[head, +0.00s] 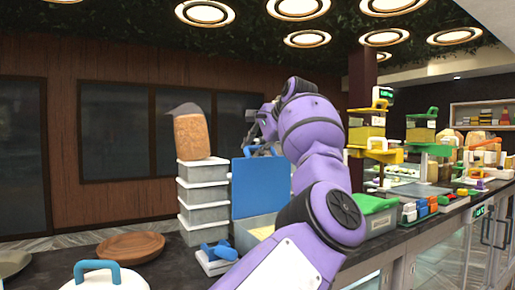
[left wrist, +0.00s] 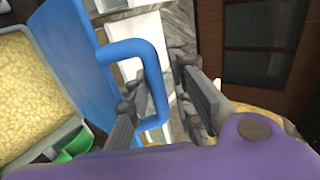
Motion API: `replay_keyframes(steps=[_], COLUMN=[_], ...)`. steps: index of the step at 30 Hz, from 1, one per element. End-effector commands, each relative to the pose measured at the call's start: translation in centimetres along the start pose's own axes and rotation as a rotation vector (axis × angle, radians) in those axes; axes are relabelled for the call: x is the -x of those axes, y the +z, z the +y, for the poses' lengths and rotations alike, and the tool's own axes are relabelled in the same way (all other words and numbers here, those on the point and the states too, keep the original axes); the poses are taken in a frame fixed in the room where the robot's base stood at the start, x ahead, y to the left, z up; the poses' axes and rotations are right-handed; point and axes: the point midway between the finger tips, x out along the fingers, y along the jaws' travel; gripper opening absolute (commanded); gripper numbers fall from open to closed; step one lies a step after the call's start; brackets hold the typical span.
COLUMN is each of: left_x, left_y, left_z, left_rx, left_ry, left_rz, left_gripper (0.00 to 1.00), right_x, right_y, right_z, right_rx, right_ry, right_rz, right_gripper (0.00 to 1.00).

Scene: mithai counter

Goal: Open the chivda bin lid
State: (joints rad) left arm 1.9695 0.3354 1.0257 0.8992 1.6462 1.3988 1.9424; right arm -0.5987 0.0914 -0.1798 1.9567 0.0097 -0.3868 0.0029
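The blue chivda bin lid (head: 258,188) stands raised and upright at the back of its bin in the head view. In the left wrist view the lid (left wrist: 75,40) shows edge-on with its blue loop handle (left wrist: 125,48). Pale yellow chivda (left wrist: 35,90) lies uncovered in the bin to its left. My left gripper (head: 259,140) is at the lid's top. In the wrist view its fingers (left wrist: 163,75) are apart, one on each side of the handle bar, with a visible gap. The purple arm hides part of the bin. My right gripper is not in view.
Stacked grey-white tubs (head: 203,205) with a brown jar on top stand left of the lid. A blue dumbbell-shaped thing (head: 218,250), a brown plate (head: 130,247) and a white lid with a blue handle (head: 100,278) are nearer. A green-lidded bin (head: 375,204) stands right.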

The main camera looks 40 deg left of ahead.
Motion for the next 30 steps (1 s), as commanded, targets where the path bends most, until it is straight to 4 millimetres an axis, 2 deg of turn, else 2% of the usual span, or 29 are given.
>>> replay_keyframes(steps=[5, 15, 18, 23, 30], left_x=[1.8, 8.9, 10.4, 11.7, 12.0], left_y=[-0.1, -0.1, 0.0, 0.0, 0.0], left_z=[0.0, 0.0, -0.1, -0.1, -0.1], left_rx=[0.000, 0.000, 0.000, 0.001, 0.000], left_ry=[-0.002, -0.001, -0.002, -0.002, -0.001], left_rz=[0.003, 0.004, 0.002, 0.001, 0.000], left_gripper=[0.21, 0.21, 0.21, 0.21, 0.21], right_x=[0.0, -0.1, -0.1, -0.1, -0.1], right_y=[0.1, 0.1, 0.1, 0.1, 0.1], right_z=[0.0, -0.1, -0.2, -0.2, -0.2], right_rx=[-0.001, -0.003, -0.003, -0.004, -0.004], right_ry=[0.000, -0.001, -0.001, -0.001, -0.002], right_rz=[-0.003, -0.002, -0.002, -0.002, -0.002], right_gripper=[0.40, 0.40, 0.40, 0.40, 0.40])
